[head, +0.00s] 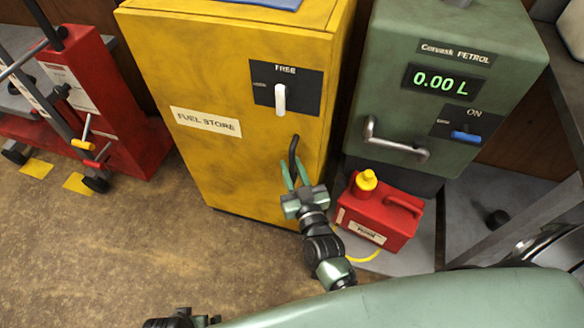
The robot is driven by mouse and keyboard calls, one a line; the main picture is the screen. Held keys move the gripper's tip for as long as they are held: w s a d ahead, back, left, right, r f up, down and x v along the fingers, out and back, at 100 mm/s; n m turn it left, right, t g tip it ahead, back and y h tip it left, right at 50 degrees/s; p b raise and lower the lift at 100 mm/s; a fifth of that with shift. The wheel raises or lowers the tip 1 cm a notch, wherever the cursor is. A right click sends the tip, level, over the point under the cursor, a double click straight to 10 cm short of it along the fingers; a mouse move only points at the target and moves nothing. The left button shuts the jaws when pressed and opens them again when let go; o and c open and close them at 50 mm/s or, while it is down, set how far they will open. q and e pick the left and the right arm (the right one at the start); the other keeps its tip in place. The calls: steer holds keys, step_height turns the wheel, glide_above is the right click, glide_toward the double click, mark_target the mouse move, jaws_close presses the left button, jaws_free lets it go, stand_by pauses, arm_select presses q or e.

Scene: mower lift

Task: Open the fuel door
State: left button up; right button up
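The yellow fuel store cabinet (225,100) stands in the middle, its front door shut. A dark, slightly curved handle (295,146) is upright on the right part of the door. Above it, a white lever (280,98) on a black plate points down, with "FREE" written over it. My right gripper (291,166) is at the handle, its green fingers apart on either side of the handle's lower part. I cannot tell whether either finger touches it. The lower end of the handle is partly hidden by the gripper.
A green petrol pump (455,70) reading 0.00 L stands right of the cabinet. A red fuel can (378,214) with a yellow cap sits below it, close to my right wrist. A red machine (85,90) is at the left. The floor before the cabinet's left is clear.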

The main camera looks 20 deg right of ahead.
jaws_close()
stand_by(1.4)
